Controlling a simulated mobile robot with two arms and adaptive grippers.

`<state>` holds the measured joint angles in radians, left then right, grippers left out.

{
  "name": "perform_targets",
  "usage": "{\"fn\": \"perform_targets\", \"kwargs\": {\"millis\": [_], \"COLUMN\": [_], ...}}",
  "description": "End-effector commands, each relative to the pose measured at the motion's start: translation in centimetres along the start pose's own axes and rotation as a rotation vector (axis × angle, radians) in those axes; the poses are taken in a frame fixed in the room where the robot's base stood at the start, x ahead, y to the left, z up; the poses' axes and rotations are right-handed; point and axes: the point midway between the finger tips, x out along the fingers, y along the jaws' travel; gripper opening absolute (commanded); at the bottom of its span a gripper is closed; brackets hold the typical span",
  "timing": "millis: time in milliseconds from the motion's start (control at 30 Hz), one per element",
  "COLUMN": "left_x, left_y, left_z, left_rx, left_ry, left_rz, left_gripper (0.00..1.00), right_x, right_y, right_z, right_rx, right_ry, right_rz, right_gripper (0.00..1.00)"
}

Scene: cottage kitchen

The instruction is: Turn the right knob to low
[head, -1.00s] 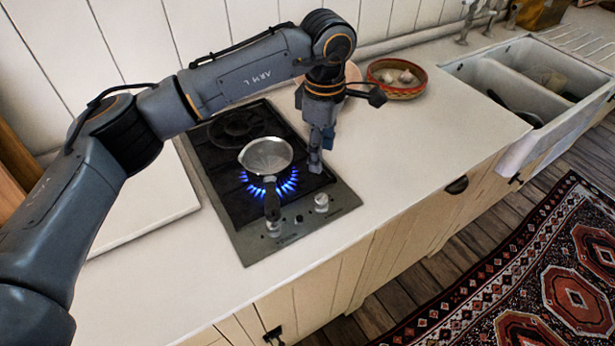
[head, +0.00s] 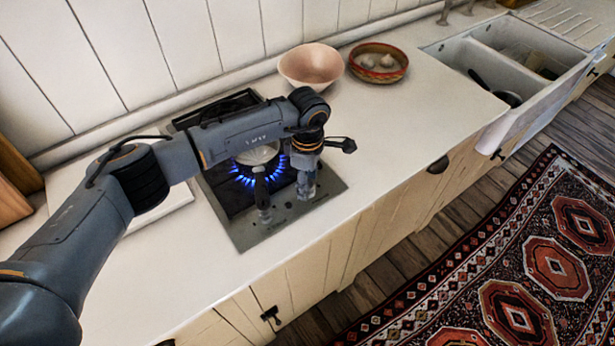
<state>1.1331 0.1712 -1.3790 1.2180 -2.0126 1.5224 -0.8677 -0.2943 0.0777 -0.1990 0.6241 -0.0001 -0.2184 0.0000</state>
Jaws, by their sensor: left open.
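The cooktop (head: 243,237) is a dark hob with a grey metal front strip, set in the white counter. A small metal pan (head: 262,156) sits on its front burner, partly covered by my left arm. A ring of blue flame (head: 243,180) burns around it, and the pan's dark handle points to the front. My left gripper (head: 306,189) is open and points down at the right end of the front strip, at the right knob. The fingers hide most of that knob, and I cannot tell whether they touch it. The left knob is mostly hidden by the pan handle. My right gripper is out of view.
A pink bowl (head: 311,69) and a patterned bowl with garlic (head: 379,75) stand behind the cooktop to the right. A white double sink (head: 466,56) is farther right. The counter between the cooktop and sink is clear. A white board lies left of the cooktop.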

Motion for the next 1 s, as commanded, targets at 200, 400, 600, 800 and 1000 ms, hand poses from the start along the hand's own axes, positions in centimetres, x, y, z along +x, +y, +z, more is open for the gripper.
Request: {"fn": "perform_targets", "kwargs": {"millis": [200, 400, 600, 800, 1000], "left_x": [0.1, 0.1, 0.1, 0.2, 0.4], "left_y": [0.0, 0.0, 0.0, 0.0, 0.0], "left_z": [0.0, 0.0, 0.0, 0.0, 0.0], "left_rx": [0.0, 0.0, -0.001, -0.026, -0.118], "left_ry": [0.0, 0.0, 0.0, 0.0, -0.001], "left_rz": [0.0, 0.0, 0.0, 0.001, 0.002], "left_gripper": [0.52, 0.2, 0.0, 0.0, 0.0], "right_x": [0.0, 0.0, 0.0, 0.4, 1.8], "right_y": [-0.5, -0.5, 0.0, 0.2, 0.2], "right_z": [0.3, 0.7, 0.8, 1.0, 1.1], "right_rx": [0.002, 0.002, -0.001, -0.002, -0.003], "right_ry": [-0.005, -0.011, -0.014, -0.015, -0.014], "right_rz": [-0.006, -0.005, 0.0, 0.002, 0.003], "right_gripper": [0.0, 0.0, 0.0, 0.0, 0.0]}}
